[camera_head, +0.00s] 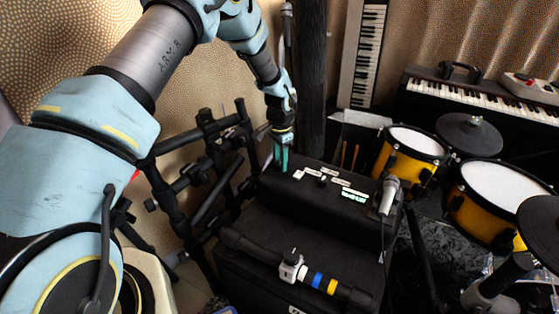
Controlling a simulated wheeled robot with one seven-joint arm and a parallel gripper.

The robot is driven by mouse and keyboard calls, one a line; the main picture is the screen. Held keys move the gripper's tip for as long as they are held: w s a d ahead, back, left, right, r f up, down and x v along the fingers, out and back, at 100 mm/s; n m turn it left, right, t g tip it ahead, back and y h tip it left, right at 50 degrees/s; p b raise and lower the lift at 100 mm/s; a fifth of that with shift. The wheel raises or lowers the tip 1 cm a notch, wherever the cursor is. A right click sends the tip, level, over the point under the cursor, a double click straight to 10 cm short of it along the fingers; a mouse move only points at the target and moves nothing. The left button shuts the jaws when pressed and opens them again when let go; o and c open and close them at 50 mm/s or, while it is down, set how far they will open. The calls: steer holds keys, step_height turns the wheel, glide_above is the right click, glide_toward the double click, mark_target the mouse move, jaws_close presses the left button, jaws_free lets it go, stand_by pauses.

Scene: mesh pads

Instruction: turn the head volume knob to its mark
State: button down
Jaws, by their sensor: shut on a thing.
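The black amp head (300,205) sits on a larger black cabinet (262,268) in the middle of the view. White labels and a small green lit display (354,195) show on its top, with a small dark knob (324,181) among the labels. My gripper (281,160) points down at the head's far left corner, its teal fingers close together. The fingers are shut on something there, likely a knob. That thing is hidden by the fingers, and its mark cannot be made out.
A microphone (389,194) on a stand is at the head's right end. A black bar with a white clamp (291,266) crosses in front. Black stands (205,165) crowd the left. Yellow drums (412,152) and keyboards (480,95) are at the right and back.

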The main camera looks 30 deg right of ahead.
mark_target(279, 163)
steer(key=shift+w+a+f, duration=0.1)
steer(key=shift+a, duration=0.25)
steer(key=c, duration=0.9)
jaws_free()
steer(key=o, duration=0.4)
steer(key=shift+d, duration=0.2)
steer(key=shift+r, duration=0.2)
step_height(279, 163, up, 11)
steer(key=shift+f+b, duration=0.15)
steer(key=shift+b, duration=0.2)
